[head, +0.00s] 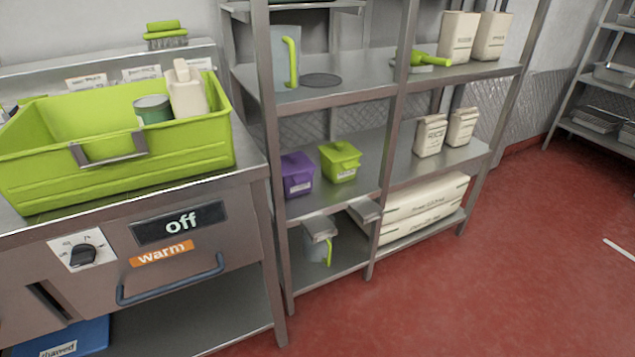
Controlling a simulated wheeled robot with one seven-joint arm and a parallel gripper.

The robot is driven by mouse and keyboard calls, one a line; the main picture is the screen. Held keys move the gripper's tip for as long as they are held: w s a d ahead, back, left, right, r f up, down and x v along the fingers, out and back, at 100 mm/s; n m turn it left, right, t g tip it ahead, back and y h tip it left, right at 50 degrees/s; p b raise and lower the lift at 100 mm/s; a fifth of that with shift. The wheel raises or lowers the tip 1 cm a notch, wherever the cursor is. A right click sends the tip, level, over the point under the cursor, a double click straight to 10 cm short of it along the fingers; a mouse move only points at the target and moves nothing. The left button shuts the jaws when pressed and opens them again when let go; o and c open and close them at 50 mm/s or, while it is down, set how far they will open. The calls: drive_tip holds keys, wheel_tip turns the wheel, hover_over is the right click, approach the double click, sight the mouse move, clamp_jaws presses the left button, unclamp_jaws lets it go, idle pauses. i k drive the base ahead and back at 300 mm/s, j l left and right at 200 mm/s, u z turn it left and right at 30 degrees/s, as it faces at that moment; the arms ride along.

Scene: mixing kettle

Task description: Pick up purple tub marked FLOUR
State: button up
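A purple tub (298,173) with a lid stands upright on the middle shelf of the metal rack, at the left end, close to a rack post. It has a small white label on its front, too small to read. A lime green tub (340,161) of similar shape stands just to its right, also with a small label. My gripper is not in view.
The metal rack (335,100) holds a jug (286,58), paper bags (458,37) and large sacks (425,205). Left is a counter unit with a lime green crate (70,185) on it. Red floor (480,290) is clear at the right front.

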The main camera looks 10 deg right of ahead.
sight(296, 179)
drive_tip(key=i+l+u, duration=0.1)
drive_tip(key=l+u, duration=0.4)
drive_tip(key=l, duration=0.7)
drive_tip(key=i+j+z, duration=0.25)
drive_tip(key=i+j, duration=0.15)
drive_tip(key=j, duration=0.2)
drive_tip(key=i+j+z, duration=0.1)
drive_tip(key=j, duration=0.25)
drive_tip(key=i+j+z, duration=0.25)
drive_tip(key=i+j, duration=0.15)
drive_tip(key=j, duration=0.3)
